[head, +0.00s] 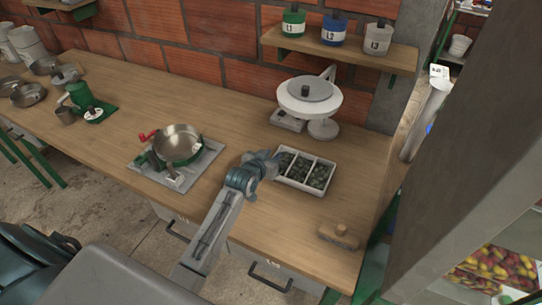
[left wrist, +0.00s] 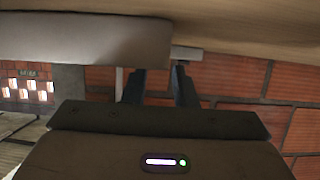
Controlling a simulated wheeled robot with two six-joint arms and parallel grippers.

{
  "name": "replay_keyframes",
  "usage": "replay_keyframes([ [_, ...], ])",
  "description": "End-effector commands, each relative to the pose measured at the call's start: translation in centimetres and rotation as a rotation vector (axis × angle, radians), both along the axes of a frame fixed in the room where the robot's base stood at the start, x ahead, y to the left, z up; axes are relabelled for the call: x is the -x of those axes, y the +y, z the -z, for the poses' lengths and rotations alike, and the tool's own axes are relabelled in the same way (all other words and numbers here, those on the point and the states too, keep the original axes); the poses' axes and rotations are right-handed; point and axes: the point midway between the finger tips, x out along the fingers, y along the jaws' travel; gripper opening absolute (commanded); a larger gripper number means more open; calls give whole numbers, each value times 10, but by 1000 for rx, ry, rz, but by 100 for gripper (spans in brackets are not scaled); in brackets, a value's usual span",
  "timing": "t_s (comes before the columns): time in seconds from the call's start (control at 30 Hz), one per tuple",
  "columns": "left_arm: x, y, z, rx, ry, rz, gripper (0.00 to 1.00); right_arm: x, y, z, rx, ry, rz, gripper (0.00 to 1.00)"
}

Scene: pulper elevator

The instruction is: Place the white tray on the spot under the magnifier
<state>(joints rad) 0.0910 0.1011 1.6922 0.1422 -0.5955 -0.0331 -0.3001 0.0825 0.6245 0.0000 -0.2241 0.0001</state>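The white tray (head: 305,183) lies on the wooden bench in the head view. It has three compartments holding dark green-grey pieces. The magnifier (head: 310,98), with a round white head, stands behind it, and its head hides part of the bench below. A small pale plate (head: 288,120) lies under the magnifier's left side. My left gripper (head: 275,162) is at the tray's left end. In the left wrist view its fingers (left wrist: 159,78) are apart, close to a pale surface (left wrist: 85,40) that looks like the tray. Contact is unclear. My right gripper is not in view.
A pan on a scale-like stand (head: 178,145) is left of my left arm. A wooden block with a knob (head: 338,237) lies near the front right edge. A shelf (head: 345,47) with three labelled jars hangs above. Bench between tray and magnifier looks clear.

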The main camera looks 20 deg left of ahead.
Motion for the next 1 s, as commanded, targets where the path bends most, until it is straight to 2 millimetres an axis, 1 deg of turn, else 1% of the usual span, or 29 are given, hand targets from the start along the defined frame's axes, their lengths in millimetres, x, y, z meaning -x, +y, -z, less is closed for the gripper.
replay_keyframes([
  [0.03,5,-1,13,7,22,-1,25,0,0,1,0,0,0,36],
  [0.13,4,-1,8,7,22,-1,25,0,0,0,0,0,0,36],
  [0.2,4,-1,-1,8,20,-1,25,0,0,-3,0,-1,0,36],
  [0.23,8,-1,-1,6,22,-2,25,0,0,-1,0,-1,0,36],
  [0.37,30,0,-11,4,16,0,25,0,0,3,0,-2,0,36],
  [0.6,77,2,-34,3,11,0,25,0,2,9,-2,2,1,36],
  [0.7,93,3,-42,2,11,0,25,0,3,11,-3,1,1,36],
  [0.83,106,4,-48,3,10,0,25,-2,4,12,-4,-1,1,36],
  [1.0,113,4,-52,3,10,0,25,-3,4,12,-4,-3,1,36],
])
